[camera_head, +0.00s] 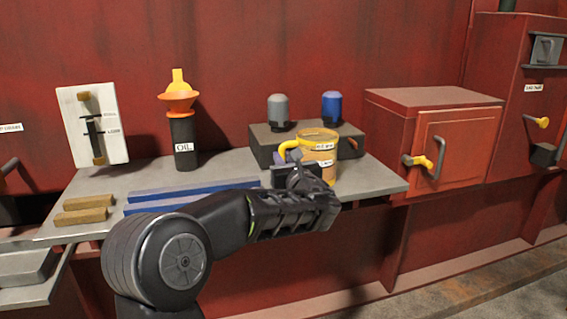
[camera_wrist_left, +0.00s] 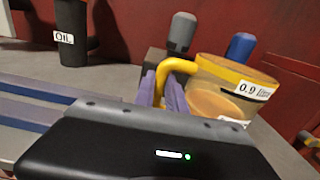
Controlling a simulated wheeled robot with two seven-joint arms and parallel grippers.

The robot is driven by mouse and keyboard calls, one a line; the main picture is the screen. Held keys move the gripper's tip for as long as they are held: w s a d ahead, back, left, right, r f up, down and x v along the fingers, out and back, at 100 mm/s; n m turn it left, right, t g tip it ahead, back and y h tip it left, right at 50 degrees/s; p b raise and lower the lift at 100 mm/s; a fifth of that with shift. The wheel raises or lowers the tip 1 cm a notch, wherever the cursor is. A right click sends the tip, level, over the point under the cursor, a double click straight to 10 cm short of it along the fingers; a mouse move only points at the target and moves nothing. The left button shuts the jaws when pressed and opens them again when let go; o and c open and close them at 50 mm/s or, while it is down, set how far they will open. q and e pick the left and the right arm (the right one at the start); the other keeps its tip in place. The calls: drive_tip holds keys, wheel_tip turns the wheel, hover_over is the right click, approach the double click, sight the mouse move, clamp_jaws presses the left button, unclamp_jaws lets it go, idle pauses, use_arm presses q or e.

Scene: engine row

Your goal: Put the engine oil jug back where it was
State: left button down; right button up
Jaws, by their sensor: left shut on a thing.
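The engine oil jug (camera_head: 319,158) is a see-through amber vessel with a yellow rim, a yellow handle and white labels. It is upright at the right part of the grey shelf, in front of a dark block. It also shows in the left wrist view (camera_wrist_left: 222,82), where a label reads 0.9 and amber oil shows inside. My left gripper (camera_wrist_left: 163,92) is shut on the yellow handle, at the jug's left side. The arm hides the jug's lower part in the head view, so I cannot tell whether its base touches the shelf. My right gripper is not in view.
A black OIL container (camera_head: 183,143) with an orange funnel (camera_head: 178,98) stands left. A dark block (camera_head: 262,145) carries grey (camera_head: 278,108) and blue (camera_head: 332,106) capped parts. Blue bars (camera_head: 190,190) and wooden blocks (camera_head: 85,209) lie on the shelf (camera_head: 385,180). A red box (camera_head: 465,140) stands right.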

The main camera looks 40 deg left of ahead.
use_arm(q)
drive_tip(key=shift+r, duration=0.1)
drive_tip(key=c, duration=1.4)
unclamp_jaws()
drive_tip(key=p+v, duration=0.1)
drive_tip(key=v, duration=1.1)
